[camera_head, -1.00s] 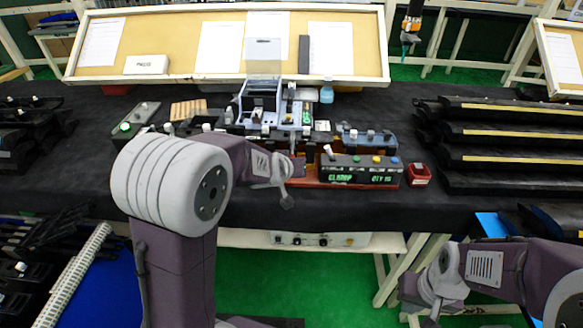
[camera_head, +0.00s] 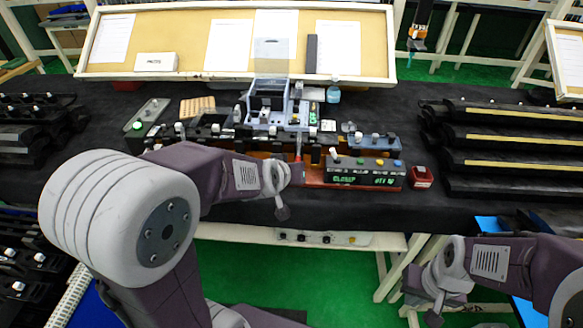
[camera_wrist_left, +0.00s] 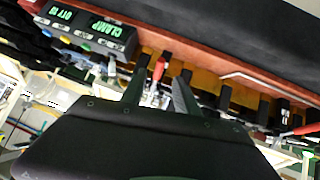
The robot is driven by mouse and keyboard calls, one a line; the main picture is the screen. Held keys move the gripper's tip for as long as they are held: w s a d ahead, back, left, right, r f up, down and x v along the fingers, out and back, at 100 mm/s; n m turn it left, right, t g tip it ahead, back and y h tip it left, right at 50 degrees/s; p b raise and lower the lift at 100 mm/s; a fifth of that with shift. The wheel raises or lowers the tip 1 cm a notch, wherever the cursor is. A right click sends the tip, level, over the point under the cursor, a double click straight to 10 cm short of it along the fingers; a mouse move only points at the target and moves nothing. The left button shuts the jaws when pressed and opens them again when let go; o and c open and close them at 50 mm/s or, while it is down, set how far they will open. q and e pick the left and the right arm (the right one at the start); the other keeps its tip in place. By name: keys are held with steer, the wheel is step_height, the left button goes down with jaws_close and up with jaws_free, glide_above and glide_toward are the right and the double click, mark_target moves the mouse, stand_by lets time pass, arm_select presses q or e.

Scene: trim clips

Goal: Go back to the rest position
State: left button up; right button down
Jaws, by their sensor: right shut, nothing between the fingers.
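My left arm reaches in from the left over the dark bench. Its gripper is mostly hidden behind its wrist in the head view. In the left wrist view the left gripper (camera_wrist_left: 160,92) has its two dark fingers apart, close to the bench fixture. A red-tipped lever (camera_wrist_left: 158,68) shows in line with the gap between them; I cannot tell whether it touches either finger. My right gripper (camera_head: 435,312) is low at the right, in front of the bench, shut and empty, partly hidden by its own wrist.
A clear-lidded grey fixture (camera_head: 275,103) stands behind. Dark trim parts (camera_head: 510,135) are stacked at right. Green floor (camera_head: 335,275) shows below.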

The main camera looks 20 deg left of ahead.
arm_select(q)
steer(key=s+f+m+g+p, duration=0.1)
steer(key=s+f+g, duration=0.3)
steer(key=s, duration=0.5)
steer(key=s+f+m+g, duration=0.1)
steer(key=s+f+g, duration=0.3)
steer(key=s, duration=0.5)
step_height(320, 180, down, 3)
steer(key=shift+s+a+r+m+g+p, duration=0.1)
steer(key=shift+s+a+m+g+p, duration=0.05)
steer(key=shift+s+m+g+p, duration=0.2)
